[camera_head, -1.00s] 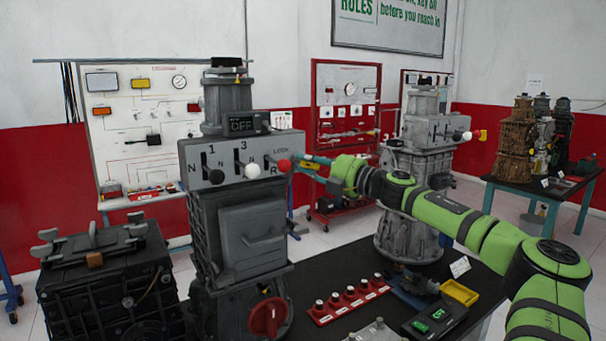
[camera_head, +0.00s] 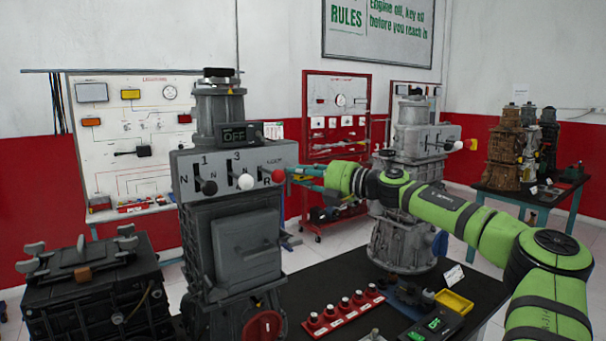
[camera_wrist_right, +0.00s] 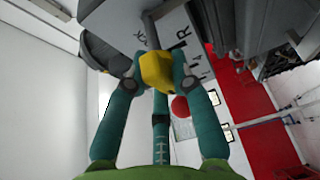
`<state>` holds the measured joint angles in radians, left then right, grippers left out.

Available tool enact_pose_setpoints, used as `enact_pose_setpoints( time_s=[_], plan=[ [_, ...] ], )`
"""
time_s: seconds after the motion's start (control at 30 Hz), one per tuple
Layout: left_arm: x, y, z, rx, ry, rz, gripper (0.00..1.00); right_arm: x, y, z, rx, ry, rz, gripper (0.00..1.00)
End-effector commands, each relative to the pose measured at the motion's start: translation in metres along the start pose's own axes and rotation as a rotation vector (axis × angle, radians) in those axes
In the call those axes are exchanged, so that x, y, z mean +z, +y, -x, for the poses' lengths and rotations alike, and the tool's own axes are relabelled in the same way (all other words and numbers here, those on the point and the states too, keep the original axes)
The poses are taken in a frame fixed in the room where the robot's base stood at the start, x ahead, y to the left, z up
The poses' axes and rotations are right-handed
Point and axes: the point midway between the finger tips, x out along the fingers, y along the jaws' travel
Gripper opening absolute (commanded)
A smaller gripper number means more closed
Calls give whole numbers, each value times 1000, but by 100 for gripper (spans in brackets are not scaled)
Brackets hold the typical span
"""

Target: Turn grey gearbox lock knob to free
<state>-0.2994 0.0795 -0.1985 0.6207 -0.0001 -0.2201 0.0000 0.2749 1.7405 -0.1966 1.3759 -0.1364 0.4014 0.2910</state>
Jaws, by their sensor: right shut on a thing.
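The grey gearbox (camera_head: 196,240) stands left of centre in the head view. Its front panel has three slots with a black, a white and a red knob (camera_head: 278,175); "LOCK" and "R" mark the right one. My right gripper (camera_head: 298,173) reaches in from the right at the panel's right end. In the right wrist view, its teal fingers (camera_wrist_right: 156,80) are shut on a yellow lock knob (camera_wrist_right: 156,70), on a short shaft from the grey housing. The red knob (camera_wrist_right: 180,106) shows just behind the fingers. The yellow knob is hidden in the head view. My left gripper is out of view.
A paler gearbox (camera_head: 412,185) stands behind my right forearm. A black battery-like box (camera_head: 90,300) is at lower left. A red strip with several buttons (camera_head: 344,312) and a yellow tray (camera_head: 454,302) lie on the dark table (camera_head: 300,282). Wall panels stand behind.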

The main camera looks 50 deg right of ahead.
Motion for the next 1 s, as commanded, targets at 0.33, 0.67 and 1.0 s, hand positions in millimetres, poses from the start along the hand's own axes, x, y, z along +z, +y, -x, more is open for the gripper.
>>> enact_pose_setpoints(
  time_s=[0.33,0.67,1.0],
  plan=[
    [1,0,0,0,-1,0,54,0,1,0,1,-2,6,49],
    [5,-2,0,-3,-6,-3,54,0,1,1,1,-1,4,49],
    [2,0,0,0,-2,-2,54,-1,5,14,4,0,11,49]
  ],
)
